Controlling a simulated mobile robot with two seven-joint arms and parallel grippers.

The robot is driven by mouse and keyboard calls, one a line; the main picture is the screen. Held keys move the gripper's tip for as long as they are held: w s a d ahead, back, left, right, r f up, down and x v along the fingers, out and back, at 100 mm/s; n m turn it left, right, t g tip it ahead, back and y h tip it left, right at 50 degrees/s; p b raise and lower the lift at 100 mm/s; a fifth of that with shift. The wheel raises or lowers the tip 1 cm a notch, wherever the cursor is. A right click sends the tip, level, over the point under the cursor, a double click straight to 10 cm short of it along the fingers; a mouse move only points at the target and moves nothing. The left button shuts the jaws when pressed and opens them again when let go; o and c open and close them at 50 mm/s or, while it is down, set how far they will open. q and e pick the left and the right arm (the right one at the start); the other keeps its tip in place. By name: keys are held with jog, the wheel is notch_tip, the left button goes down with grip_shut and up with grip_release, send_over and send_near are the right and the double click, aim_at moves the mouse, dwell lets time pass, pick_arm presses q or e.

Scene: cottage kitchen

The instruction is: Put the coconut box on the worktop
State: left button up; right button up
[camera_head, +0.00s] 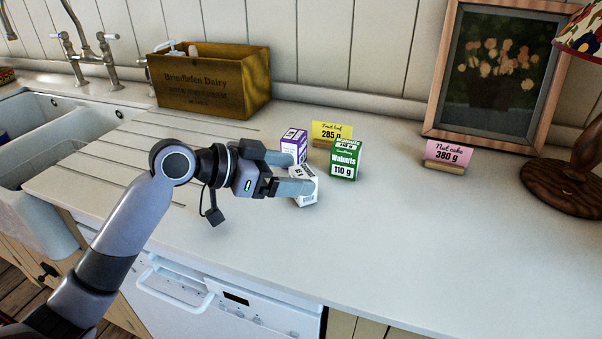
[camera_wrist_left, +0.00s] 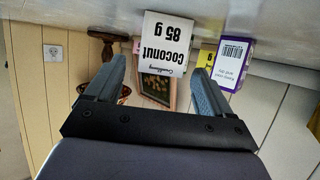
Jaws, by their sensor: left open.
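The white coconut box (camera_head: 307,196) appears to stand on the pale worktop (camera_head: 400,250), at the fingertips of my left gripper (camera_head: 290,173). One finger hides part of it in the head view. In the upside-down left wrist view the coconut box (camera_wrist_left: 165,45) shows its "coconut 85 g" face between and beyond the two spread fingers. My left gripper is open and holds nothing; whether a finger touches the box I cannot tell. My right gripper is in neither view.
A purple box (camera_head: 294,143) and a green walnuts box (camera_head: 345,160) stand just behind. A yellow card (camera_head: 331,131) and a pink card (camera_head: 449,154) stand farther back. A wooden crate (camera_head: 210,82) is at back left, beside the sink. The front right worktop is clear.

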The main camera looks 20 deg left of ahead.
pick_arm(q)
jog(key=v, duration=0.8)
jog(key=shift+s+a+r, duration=0.25)
jog(key=shift+s+a, duration=0.1)
jog(key=shift+s, duration=0.05)
